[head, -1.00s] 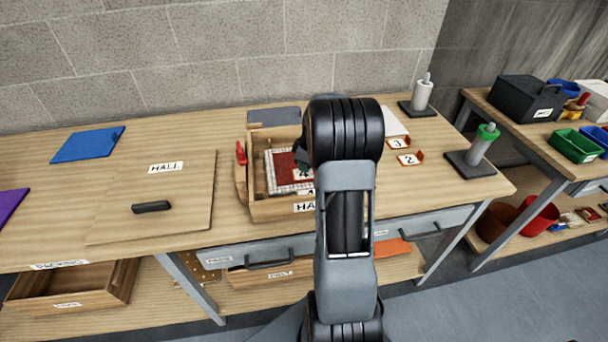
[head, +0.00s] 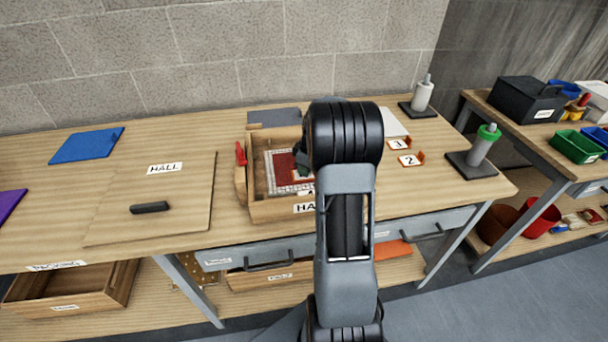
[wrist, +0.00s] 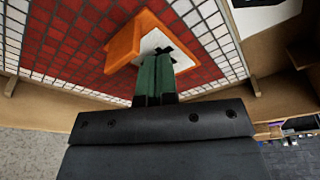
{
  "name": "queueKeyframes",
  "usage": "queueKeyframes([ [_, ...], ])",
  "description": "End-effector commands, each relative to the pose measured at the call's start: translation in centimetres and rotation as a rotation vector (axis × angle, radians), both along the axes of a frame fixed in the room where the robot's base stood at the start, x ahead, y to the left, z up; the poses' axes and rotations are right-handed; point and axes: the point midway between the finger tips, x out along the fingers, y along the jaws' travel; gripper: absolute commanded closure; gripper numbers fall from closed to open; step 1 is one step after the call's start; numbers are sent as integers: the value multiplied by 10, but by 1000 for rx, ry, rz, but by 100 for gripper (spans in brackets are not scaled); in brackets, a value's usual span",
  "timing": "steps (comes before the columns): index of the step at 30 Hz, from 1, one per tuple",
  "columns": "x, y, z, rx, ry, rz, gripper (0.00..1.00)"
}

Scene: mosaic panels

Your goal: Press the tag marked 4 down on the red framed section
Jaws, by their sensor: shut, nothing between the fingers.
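The tag marked 4 (wrist: 124,48) is an orange piece with a white face. In the wrist view it lies over the red tiled section (wrist: 75,40) of the mosaic panel, and its black mark is partly covered. My gripper (wrist: 157,62) is shut and empty, with its green fingertips over the white face. I cannot tell whether they touch it. In the head view, the red section (head: 279,162) sits inside a wooden box, and my gripper (head: 301,162) is down in this box, hiding most of the tag.
The wooden box (head: 270,212) has raised walls and a red clip (head: 241,153) at its left. A wooden lid marked HALL (head: 185,190) lies to the left.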

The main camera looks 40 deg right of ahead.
Motion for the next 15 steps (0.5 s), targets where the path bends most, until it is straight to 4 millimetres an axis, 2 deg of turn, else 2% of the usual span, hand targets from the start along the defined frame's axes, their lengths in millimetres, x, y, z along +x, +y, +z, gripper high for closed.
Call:
queueKeyframes([
  [5,0,0,5,0,0,0,100],
  [15,0,0,32,-1,-1,0,100],
])
